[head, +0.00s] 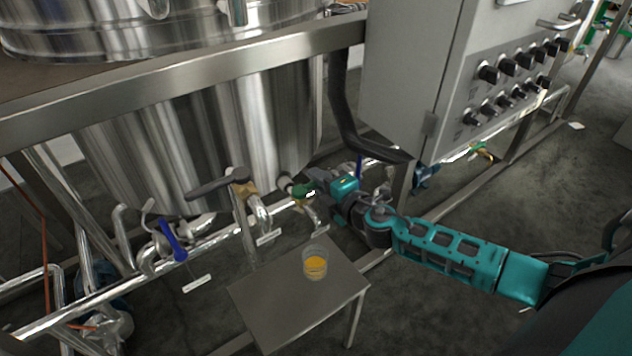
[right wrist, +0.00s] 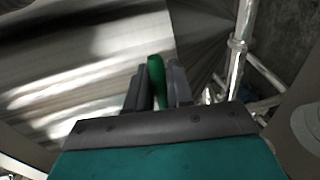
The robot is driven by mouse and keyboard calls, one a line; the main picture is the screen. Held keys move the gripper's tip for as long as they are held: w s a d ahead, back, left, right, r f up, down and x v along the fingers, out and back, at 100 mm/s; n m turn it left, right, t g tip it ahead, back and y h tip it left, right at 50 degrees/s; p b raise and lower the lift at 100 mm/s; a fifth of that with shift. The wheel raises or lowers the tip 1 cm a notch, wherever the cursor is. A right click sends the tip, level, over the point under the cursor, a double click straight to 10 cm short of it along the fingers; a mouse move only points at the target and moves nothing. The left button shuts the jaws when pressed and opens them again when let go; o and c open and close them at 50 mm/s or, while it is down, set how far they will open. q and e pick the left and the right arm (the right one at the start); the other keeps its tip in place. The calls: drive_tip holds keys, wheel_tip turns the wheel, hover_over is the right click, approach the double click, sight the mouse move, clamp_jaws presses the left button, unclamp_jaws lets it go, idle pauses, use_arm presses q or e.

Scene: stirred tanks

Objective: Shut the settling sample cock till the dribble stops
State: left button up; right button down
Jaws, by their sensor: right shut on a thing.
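The sample cock has a green handle (head: 300,190) and sits low on the front of the steel tank (head: 230,130), on a short pipe. My right gripper (head: 312,187) reaches it from the right and is shut on the green handle. In the right wrist view the green handle (right wrist: 157,82) stands between the two dark fingers (right wrist: 160,92). A glass beaker (head: 314,262) with orange-yellow liquid stands on a small steel table (head: 262,306) below and in front of the cock. I cannot make out a dribble at the outlet. My left gripper is not in view.
A dark grey lever (head: 215,186) and a blue lever (head: 173,240) sit on pipes left of the cock. A grey control cabinet (head: 405,75) with several black knobs hangs above my right arm. A steel frame rail (head: 180,75) crosses in front of the tank.

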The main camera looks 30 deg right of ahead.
drive_tip(key=c, duration=1.4)
unclamp_jaws()
drive_tip(key=shift+o, duration=1.2)
drive_tip(key=v, duration=1.3)
drive_tip(key=shift+w, duration=0.1)
